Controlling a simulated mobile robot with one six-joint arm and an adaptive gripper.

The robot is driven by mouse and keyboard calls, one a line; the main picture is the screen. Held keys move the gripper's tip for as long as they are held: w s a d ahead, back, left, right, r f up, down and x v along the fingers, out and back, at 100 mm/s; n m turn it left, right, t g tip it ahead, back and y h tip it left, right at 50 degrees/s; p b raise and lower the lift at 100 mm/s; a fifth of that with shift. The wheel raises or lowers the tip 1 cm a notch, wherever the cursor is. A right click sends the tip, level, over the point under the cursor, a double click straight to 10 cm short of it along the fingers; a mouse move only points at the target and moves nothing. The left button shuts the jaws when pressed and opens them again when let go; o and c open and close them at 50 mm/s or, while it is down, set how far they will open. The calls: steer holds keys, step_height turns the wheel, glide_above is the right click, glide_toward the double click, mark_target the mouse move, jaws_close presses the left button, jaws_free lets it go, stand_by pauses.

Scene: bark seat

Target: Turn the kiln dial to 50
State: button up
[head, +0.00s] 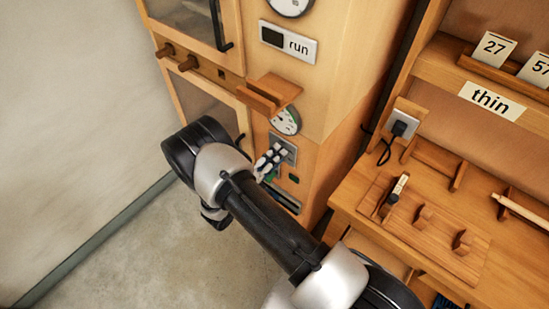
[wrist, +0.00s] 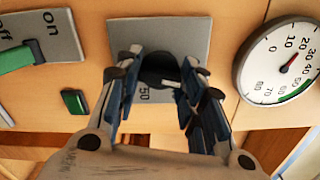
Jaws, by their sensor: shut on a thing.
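The kiln dial is a round black knob (wrist: 158,68) on a grey metal plate (wrist: 195,30); the plate also shows in the head view (head: 286,146). My gripper (wrist: 158,82) has its two fingers on either side of the knob, shut on it. A short white mark on the knob (wrist: 170,84) points towards the lower right in the wrist view. An upside-down 50 (wrist: 143,96) is printed on the plate, left of that mark. Other plate markings are hidden by my fingers. In the head view my gripper (head: 268,162) partly covers the plate.
A green button (wrist: 75,102) and a green on/off switch (wrist: 18,57) are nearby. A wooden ledge (head: 268,93) juts out above. A workbench (head: 350,190) stands right.

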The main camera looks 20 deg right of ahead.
steer(key=shift+m+b, duration=3.85)
steer(key=shift+m, duration=6.55)
steer(key=o, duration=1.1)
